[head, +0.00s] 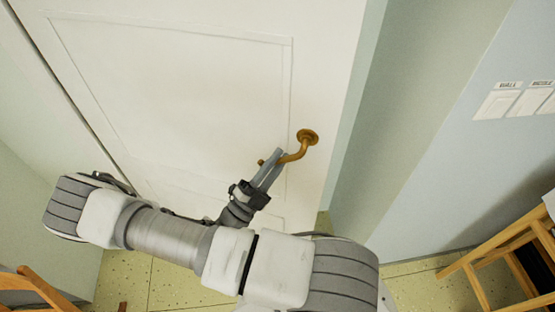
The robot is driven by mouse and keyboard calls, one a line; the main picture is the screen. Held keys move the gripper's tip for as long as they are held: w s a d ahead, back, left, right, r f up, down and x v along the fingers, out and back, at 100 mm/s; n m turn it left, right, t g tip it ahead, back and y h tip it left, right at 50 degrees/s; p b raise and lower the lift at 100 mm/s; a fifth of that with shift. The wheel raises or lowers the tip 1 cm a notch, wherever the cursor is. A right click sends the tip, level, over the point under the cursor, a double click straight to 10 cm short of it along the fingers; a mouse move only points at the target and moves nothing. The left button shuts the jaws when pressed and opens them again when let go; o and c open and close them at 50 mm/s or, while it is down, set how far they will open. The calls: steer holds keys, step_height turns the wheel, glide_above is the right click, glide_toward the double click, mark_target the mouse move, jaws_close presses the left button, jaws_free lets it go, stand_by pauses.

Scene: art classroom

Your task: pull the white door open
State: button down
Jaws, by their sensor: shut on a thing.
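The white door (190,75) with raised panel lines fills the upper left and middle of the head view. A brass lever handle (306,142) with a round plate sits near its right edge. My gripper (272,164) is shut on the handle's lever, and its fingers hide part of it. Beside the door's right edge there is a strip of pale green wall, with a little yellow floor showing below, so the door appears to stand slightly out from its frame. How far it is open I cannot tell.
A wooden chair or stool (505,240) stands at the lower right, by the pale blue wall. Part of another wooden chair (38,288) shows at the lower left. Speckled yellow floor (150,280) shows between.

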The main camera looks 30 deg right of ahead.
steer(key=shift+s+a+f, duration=0.1)
steer(key=shift+s+a, duration=0.1)
steer(key=shift+s, duration=0.05)
steer(key=c, duration=0.8)
jaws_free()
steer(key=b+v, duration=0.3)
steer(key=v, duration=1.4)
steer(key=shift+b, duration=0.4)
steer(key=shift+a+f, duration=0.1)
steer(key=shift+c, duration=0.3)
